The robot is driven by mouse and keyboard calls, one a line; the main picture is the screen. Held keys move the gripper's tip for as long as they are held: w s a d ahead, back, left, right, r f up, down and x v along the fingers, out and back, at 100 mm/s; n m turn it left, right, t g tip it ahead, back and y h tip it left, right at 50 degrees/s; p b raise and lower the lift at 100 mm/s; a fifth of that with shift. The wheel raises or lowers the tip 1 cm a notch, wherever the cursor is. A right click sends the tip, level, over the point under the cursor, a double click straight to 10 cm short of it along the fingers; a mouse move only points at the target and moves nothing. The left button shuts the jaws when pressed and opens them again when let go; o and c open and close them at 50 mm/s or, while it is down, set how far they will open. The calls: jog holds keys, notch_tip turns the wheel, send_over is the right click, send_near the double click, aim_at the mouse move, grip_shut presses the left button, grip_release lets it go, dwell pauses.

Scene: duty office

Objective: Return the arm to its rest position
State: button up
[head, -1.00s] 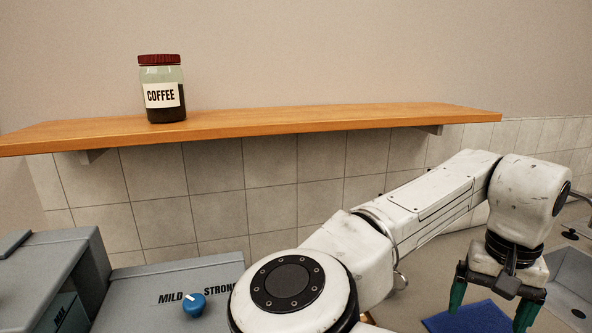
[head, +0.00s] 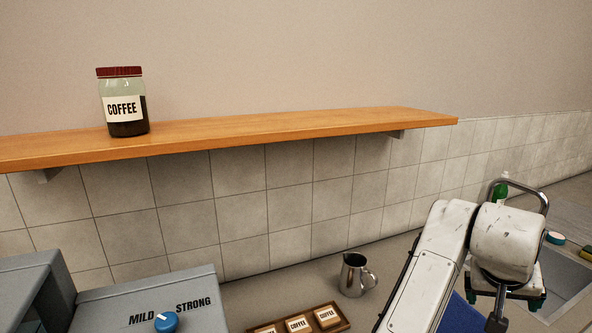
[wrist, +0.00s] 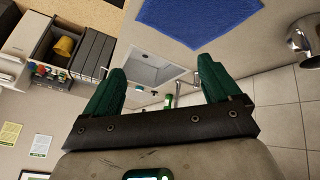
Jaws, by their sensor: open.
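My gripper (wrist: 162,92) is open and empty in the wrist view, its two green fingers wide apart. Between and beyond the fingers are the sink and a green bottle, well apart from them. In the head view my arm is folded at the lower right, in front of the counter. There the gripper is mostly hidden behind my own wrist, with only bits of green showing.
A coffee jar (head: 123,103) stands on the wooden shelf (head: 260,128). Below are a grey machine with a blue knob (head: 166,322), a metal pitcher (head: 355,275) and a tray (head: 346,325) of coffee packets. A blue cloth (wrist: 195,18) lies near the sink (head: 567,277).

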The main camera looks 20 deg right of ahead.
jog(key=s+a+f+n+t+y+p, duration=0.1)
jog(key=s+a+f+n, duration=0.2)
jog(key=f, duration=0.4)
jog(key=s+a+f+n+t+p, duration=0.1)
jog(key=a+f+n, duration=0.35)
jog(key=f, duration=0.25)
jog(key=s+a+f+n+g+y, duration=0.1)
jog(key=s+a+f+y, duration=0.1)
jog(key=s+a+f, duration=0.3)
jog(key=s+a+f+g+y+p, duration=0.1)
jog(key=s+a+f+y, duration=0.2)
jog(key=s+a+f, duration=0.2)
jog(key=s+a, duration=0.3)
jog(key=a, duration=0.2)
jog(key=shift+f+n, duration=0.25)
jog(key=shift+n, duration=0.1)
